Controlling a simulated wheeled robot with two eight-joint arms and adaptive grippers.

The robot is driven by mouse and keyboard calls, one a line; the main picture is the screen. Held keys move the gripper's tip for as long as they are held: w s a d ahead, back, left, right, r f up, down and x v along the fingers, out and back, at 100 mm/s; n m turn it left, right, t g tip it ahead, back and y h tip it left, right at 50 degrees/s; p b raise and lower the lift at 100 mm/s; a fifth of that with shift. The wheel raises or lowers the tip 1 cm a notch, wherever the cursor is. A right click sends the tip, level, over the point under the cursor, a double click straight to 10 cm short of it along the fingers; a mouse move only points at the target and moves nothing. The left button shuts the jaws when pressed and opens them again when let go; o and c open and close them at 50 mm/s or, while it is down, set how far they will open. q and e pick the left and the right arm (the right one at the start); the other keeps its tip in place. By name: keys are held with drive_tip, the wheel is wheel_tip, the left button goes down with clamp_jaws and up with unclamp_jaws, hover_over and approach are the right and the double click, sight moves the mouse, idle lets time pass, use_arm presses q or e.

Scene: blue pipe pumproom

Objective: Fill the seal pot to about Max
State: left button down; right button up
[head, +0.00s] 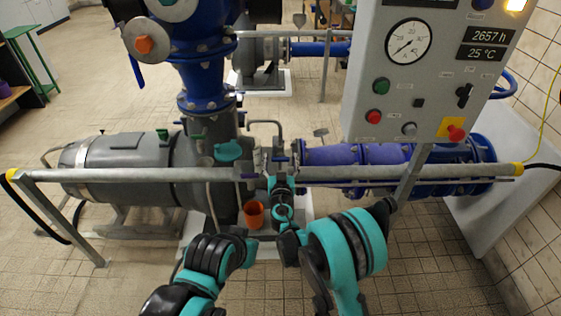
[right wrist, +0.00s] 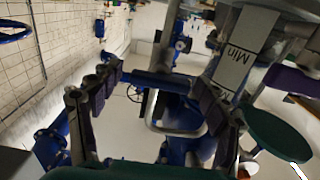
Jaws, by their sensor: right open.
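In the right wrist view a pale label reading "Min" (right wrist: 235,60) sits on a upright grey-white body, likely the seal pot; its level and any Max mark cannot be made out. A dark green disc (right wrist: 281,132) lies beside it. In the head view a teal disc (head: 228,151) sits by the pump. My right gripper (right wrist: 160,105) is open, with its purple-padded fingers apart and nothing between them gripped. In the head view it is small, near the rail. An orange cup (head: 254,214) stands low behind my left arm; whether my left gripper touches it cannot be told.
A grey rail (head: 130,174) runs across in front of the blue-grey pump (head: 112,160). A control panel (head: 432,70) with a gauge and buttons stands at the right, above a blue pipe (head: 375,155). Open tiled floor lies at the left.

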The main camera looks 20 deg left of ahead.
drive_tip(key=shift+w, duration=0.1)
drive_tip(key=c, duration=1.2)
drive_tip(key=shift+n, duration=0.4)
drive_tip(key=n, duration=0.6)
drive_tip(key=shift+a+n, duration=0.1)
drive_tip(key=shift+n, duration=0.2)
drive_tip(key=n, duration=0.6)
drive_tip(key=shift+n, duration=0.3)
